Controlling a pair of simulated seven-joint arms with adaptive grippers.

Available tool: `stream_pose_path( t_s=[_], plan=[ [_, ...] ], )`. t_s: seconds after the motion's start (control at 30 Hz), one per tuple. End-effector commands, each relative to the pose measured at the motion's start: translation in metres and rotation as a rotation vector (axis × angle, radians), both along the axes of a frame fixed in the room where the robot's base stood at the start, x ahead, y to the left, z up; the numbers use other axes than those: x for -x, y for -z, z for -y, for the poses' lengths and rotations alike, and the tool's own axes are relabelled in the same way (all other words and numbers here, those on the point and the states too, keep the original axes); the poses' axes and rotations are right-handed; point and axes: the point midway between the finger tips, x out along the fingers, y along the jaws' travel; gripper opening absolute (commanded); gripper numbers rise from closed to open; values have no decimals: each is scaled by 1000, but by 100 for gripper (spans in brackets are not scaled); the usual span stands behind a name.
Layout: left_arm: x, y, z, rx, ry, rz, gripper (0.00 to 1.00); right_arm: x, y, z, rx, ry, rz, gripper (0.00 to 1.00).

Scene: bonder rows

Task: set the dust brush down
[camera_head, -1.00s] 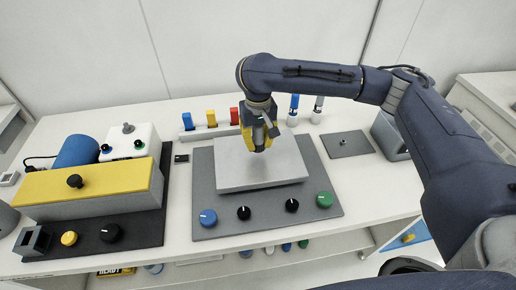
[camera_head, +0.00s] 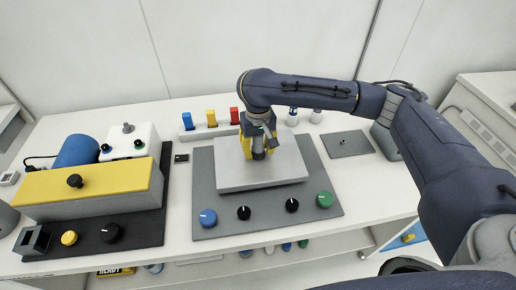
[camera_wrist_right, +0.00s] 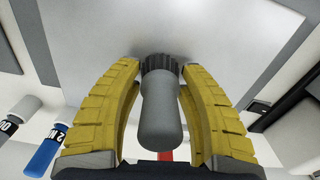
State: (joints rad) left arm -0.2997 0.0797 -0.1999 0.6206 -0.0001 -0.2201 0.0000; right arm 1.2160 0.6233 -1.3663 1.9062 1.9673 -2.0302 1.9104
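The dust brush (camera_wrist_right: 161,112) has a grey rounded handle and a dark ribbed collar. In the right wrist view it sits between the yellow fingers of my right gripper (camera_wrist_right: 160,78), whose tips close in on it near the collar. In the head view my right gripper (camera_head: 258,150) points down over the light grey raised plate (camera_head: 250,178), low near its upper middle, and its fingers partly hide the brush. I cannot tell whether the brush touches the plate. My left gripper is out of view.
The plate lies on a dark grey panel (camera_head: 205,170) with several knobs along its front. Behind stands a rack (camera_head: 190,135) with blue, yellow and red pieces. A yellow-topped box (camera_head: 110,183) is at left. A flat grey pad (camera_head: 347,144) lies at right.

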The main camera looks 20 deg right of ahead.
Motion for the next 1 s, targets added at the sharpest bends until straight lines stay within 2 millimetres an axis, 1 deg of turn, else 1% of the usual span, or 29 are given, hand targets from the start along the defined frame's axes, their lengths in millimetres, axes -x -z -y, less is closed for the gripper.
stream_pose_path(
  t_s=[0.27, 0.47, 0.67, 1.0],
  plan=[
    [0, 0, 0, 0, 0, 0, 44, 0, 0, 0, 0, 0, 0, 44],
    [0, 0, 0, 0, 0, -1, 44, -1, -11, 0, 1, 0, 4, 44],
    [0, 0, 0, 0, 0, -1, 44, -1, -35, 0, 2, 0, 5, 44],
    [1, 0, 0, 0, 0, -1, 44, 0, -83, 0, 1, -1, 5, 44]
  ],
)
